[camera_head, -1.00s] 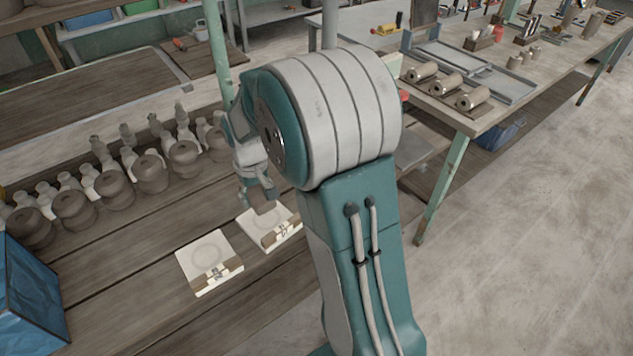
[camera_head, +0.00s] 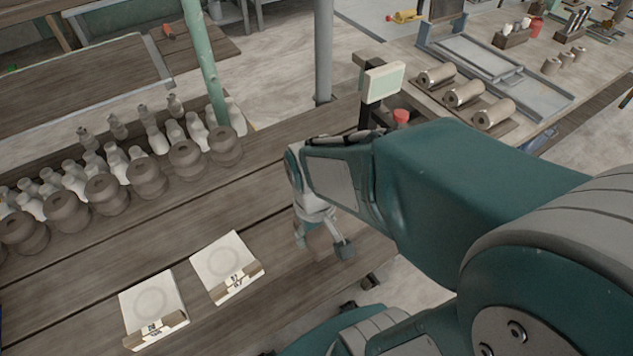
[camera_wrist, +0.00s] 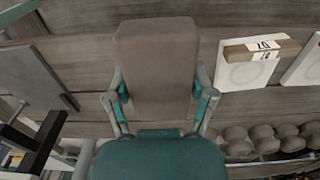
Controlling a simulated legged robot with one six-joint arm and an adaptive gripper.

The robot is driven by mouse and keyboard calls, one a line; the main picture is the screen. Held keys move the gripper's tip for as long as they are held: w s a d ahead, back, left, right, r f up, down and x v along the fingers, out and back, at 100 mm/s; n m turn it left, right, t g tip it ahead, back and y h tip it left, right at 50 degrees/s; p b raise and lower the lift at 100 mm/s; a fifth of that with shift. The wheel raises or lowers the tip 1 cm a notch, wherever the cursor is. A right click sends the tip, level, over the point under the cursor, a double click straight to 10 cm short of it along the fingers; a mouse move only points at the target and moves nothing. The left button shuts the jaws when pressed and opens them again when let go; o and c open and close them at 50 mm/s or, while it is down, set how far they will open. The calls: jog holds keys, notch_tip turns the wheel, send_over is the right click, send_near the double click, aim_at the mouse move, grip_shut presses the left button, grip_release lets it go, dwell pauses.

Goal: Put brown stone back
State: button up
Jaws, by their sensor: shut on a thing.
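My gripper (camera_head: 322,245) is shut on a brown, block-shaped stone (camera_wrist: 156,70). In the wrist view the stone lies between the two fingers, its broad face toward the camera. In the head view only a small part of the stone shows below the gripper. The gripper is over the right part of the wooden bench, right of two white cards. The near-right card (camera_head: 228,262) and the left card (camera_head: 152,303) each have a faint ring and a labelled brown strip. Both cards are bare.
A row of brown clay pots (camera_head: 147,178) and pale bottles lines the bench's back left. A grey plate (camera_wrist: 38,82) lies left of the stone in the wrist view. A display on a post (camera_head: 383,83) stands behind my arm. Bench planks around the cards are clear.

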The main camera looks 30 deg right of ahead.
jog(key=w+d+f, duration=0.2)
jog(key=w+f, duration=0.1)
jog(key=w+d+f, duration=0.2)
jog(key=w, duration=0.2)
jog(key=w+d+f, duration=0.2)
jog(key=w+f, duration=0.1)
jog(key=shift+w+d+f, duration=0.25)
jog(key=shift+w+f, duration=0.45)
jog(key=shift+f, duration=0.1)
jog(key=shift+w+d+f, duration=0.1)
jog(key=shift+d+f, duration=0.1)
jog(key=shift+f, duration=0.65)
jog(key=shift+d+f, duration=0.2)
jog(key=shift+f, duration=0.6)
jog(key=shift+a+f, duration=0.15)
jog(key=shift+f, duration=0.15)
jog(key=o, duration=1.2)
jog(key=shift+f, duration=0.15)
